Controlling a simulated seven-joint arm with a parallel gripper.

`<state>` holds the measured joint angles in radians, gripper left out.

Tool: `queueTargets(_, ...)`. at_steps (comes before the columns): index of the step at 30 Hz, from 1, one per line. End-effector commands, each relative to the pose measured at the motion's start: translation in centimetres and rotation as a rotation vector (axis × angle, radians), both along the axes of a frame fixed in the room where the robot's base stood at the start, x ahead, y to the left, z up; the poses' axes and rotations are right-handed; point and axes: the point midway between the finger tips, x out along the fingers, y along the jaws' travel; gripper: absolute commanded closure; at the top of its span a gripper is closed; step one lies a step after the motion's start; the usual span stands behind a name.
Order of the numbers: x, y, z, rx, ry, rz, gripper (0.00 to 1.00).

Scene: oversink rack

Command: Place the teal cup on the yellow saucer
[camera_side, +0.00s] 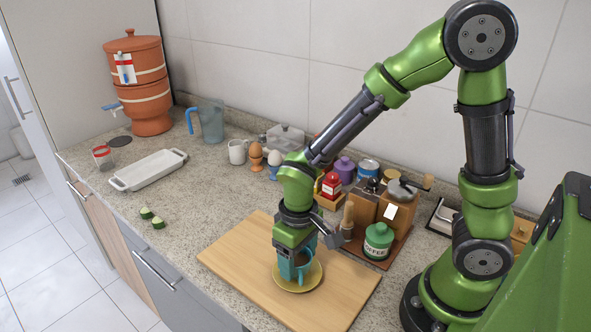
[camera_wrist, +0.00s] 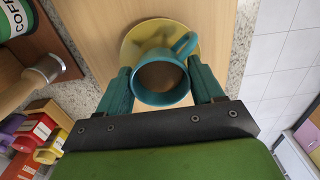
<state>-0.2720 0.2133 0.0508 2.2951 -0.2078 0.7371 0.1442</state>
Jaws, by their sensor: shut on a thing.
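The teal cup (camera_wrist: 161,78) is upright between the two fingers of my gripper (camera_wrist: 163,88) in the wrist view, with its handle toward the upper right. My gripper is shut on the cup. The yellow saucer (camera_wrist: 133,50) shows under and beyond the cup. In the side view my gripper (camera_side: 292,262) points down over the wooden board, with the cup (camera_side: 304,272) at the yellow saucer (camera_side: 296,287). The cup is over the saucer; I cannot tell whether its base touches it. The cup's far side is hidden by my gripper.
The wooden board (camera_side: 345,290) lies under the saucer. A green coffee jar (camera_side: 378,241) and a wooden-handled tool (camera_side: 347,222) stand close to the right.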

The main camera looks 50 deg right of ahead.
Motion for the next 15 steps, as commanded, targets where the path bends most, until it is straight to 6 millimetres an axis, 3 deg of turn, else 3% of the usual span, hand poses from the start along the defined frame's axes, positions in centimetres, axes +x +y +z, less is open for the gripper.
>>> queueTargets(11,0.01,0.00,-0.42,0.000,0.000,0.000,0.66)
queueTargets(12,0.02,0.00,-0.37,0.000,-0.001,0.000,0.27)
queueTargets(15,0.01,0.00,-0.35,0.000,-0.001,0.000,0.12)
